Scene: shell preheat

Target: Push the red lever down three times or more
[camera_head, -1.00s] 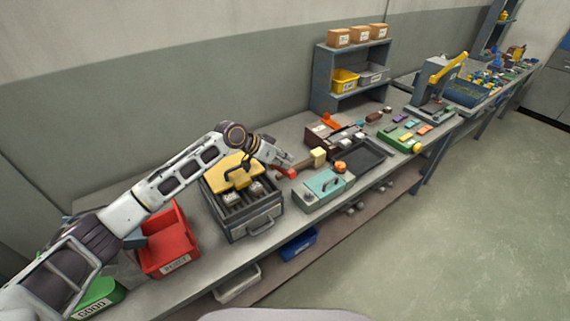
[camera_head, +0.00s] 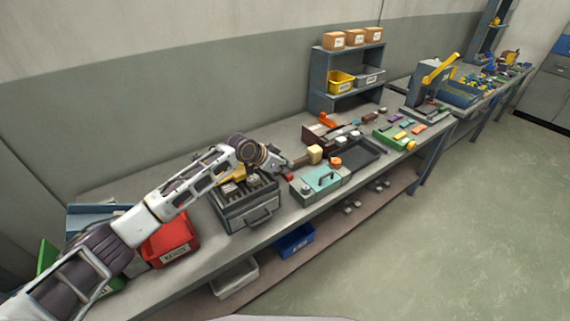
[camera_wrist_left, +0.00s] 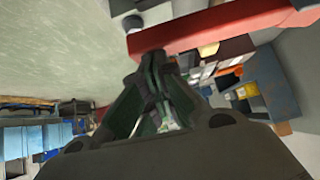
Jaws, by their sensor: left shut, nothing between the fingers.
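The red lever (camera_head: 288,177) shows as a small red bit beside the grey slotted box, mostly hidden behind my left arm's end. In the left wrist view the red lever (camera_wrist_left: 225,28) is a broad red bar across the top. My left gripper (camera_wrist_left: 158,58) is shut and empty, its fingertips at the lower edge of that bar; whether they touch it I cannot tell. In the head view the left gripper (camera_head: 282,165) is just above the lever and partly hidden by its own wrist. The slotted box (camera_head: 248,213) is partly covered by my arm. My right gripper is out of view.
A teal box (camera_head: 320,182) with an orange knob and a dark tray (camera_head: 362,152) stand right of the lever. A red bin (camera_head: 172,243) is left of the slotted box, under my arm. A grey shelf (camera_head: 346,78) stands behind.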

